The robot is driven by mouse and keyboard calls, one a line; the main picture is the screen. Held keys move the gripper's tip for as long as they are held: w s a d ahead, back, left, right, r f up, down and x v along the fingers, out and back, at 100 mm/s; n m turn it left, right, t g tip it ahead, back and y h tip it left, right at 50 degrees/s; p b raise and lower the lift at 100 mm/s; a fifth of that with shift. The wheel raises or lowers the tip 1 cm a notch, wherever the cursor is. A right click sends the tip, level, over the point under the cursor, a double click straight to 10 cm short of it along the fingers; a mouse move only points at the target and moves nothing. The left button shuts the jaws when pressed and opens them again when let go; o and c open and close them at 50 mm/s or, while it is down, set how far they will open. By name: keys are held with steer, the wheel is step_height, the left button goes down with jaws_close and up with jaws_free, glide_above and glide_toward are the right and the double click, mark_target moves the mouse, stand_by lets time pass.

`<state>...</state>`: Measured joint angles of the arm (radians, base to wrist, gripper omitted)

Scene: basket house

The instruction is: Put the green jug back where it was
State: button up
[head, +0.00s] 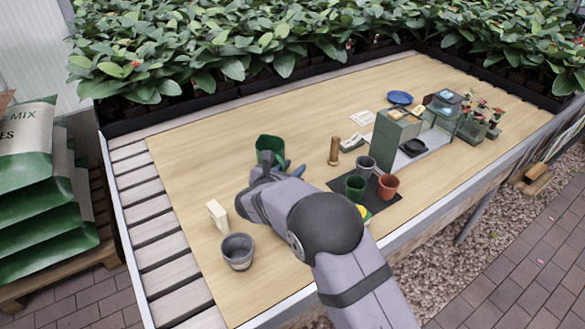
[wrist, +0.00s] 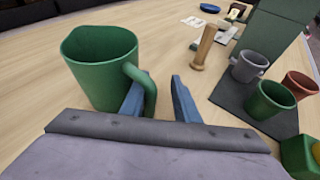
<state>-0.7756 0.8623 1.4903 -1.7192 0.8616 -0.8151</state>
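The green jug (head: 269,146) stands on the wooden tabletop, beyond my gripper in the head view. In the wrist view the jug (wrist: 100,65) is upright at the upper left, with its handle (wrist: 152,92) toward the right. My gripper (wrist: 158,98) is open, with its two blue fingers apart. The handle's outer part shows between the fingers, close to the left one, with a clear gap to the right one. I cannot tell whether the left finger touches the handle. In the head view my gripper (head: 284,169) is partly hidden by my arm.
A dark mat (wrist: 228,100) holds a grey cup (head: 365,165), a green cup (head: 355,186) and a red cup (head: 388,187). A wooden peg (head: 334,151) stands right of the jug. A cream block (head: 217,216) and grey pot (head: 238,252) stand at front left.

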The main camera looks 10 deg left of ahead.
steer(key=v, duration=1.2)
steer(key=shift+r+b, duration=0.15)
steer(key=shift+b, duration=0.15)
